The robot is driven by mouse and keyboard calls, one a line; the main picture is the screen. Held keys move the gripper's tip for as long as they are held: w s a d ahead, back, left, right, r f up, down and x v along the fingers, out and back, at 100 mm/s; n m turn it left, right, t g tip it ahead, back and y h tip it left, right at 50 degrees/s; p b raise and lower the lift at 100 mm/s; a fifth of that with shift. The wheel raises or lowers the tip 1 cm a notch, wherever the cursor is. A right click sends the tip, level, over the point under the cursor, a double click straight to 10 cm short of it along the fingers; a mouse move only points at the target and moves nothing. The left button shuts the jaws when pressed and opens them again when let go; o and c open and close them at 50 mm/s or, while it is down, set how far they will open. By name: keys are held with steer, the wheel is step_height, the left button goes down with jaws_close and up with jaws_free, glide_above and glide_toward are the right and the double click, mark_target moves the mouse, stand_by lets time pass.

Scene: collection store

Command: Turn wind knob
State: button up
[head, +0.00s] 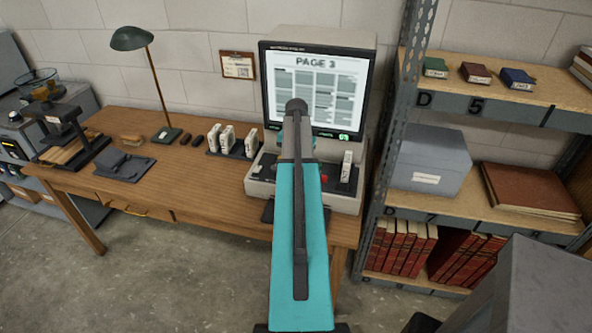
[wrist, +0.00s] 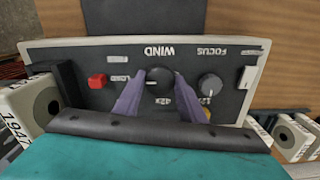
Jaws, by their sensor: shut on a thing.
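The microfilm reader (head: 318,45) stands on the desk, its lit screen (head: 313,88) reading "PAGE 3". In the wrist view its control panel (wrist: 120,61) shows upside down, with the black wind knob (wrist: 159,79) under the word "WIND". My gripper (wrist: 160,88) has its two purple fingers on either side of the wind knob and is shut on it. In the head view my teal arm reaches over the desk and hides the knob and fingers.
On the panel, a grey focus knob (wrist: 209,86) is close on the right and a red button (wrist: 97,81) on the left. White film boxes (head: 231,139) stand left of the reader. A metal shelf (head: 402,120) stands close on its right.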

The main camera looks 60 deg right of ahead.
steer(key=shift+d+r, duration=0.1)
steer(key=shift+d, duration=0.05)
steer(key=o, duration=1.1)
steer(key=shift+c, duration=0.2)
step_height(320, 180, up, 14)
steer(key=b, duration=0.3)
stand_by(0.6)
